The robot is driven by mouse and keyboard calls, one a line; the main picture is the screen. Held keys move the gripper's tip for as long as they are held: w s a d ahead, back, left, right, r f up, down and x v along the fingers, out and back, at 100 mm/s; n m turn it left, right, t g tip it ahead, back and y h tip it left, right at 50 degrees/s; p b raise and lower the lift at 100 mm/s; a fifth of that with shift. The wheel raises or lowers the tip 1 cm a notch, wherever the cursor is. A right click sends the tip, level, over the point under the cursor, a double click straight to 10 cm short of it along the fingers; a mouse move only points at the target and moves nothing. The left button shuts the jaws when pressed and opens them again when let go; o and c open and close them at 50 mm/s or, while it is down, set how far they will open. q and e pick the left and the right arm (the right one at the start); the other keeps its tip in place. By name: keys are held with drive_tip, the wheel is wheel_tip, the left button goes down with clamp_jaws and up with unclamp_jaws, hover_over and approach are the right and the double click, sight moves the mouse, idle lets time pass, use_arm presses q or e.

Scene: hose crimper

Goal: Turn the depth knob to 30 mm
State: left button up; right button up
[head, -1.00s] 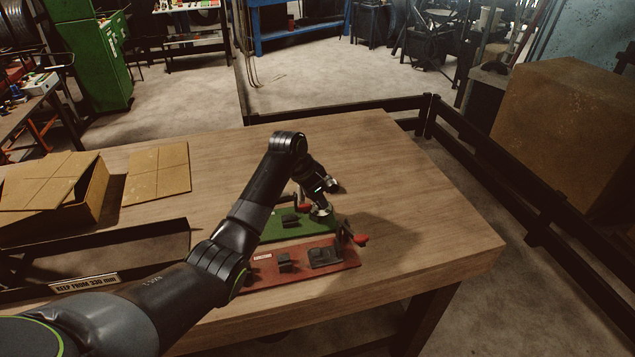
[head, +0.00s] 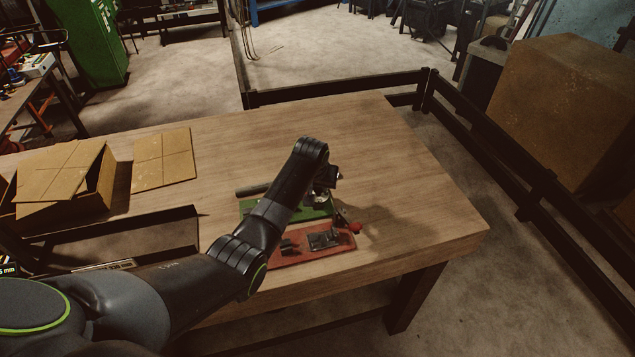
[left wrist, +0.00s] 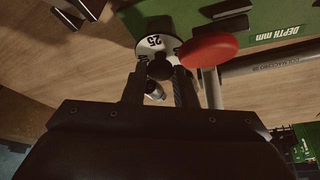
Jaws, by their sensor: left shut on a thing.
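A red handle ball (left wrist: 208,48) is close to the right finger. In the head view my left gripper (head: 324,194) is over the green fixture (head: 314,211), and my arm hides the dial. My right gripper does not show.
A dark tray (head: 150,236) and an open cardboard box (head: 104,190) stand at left. The table's right side (head: 420,190) is clear.

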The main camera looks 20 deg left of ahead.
use_arm(q)
drive_tip(key=shift+n, duration=0.4)
drive_tip(key=o, duration=1)
drive_tip(key=b+v, duration=0.2)
drive_tip(key=v, duration=1.5)
drive_tip(key=shift+d+r+b, duration=0.25)
drive_tip(key=shift+b, duration=0.05)
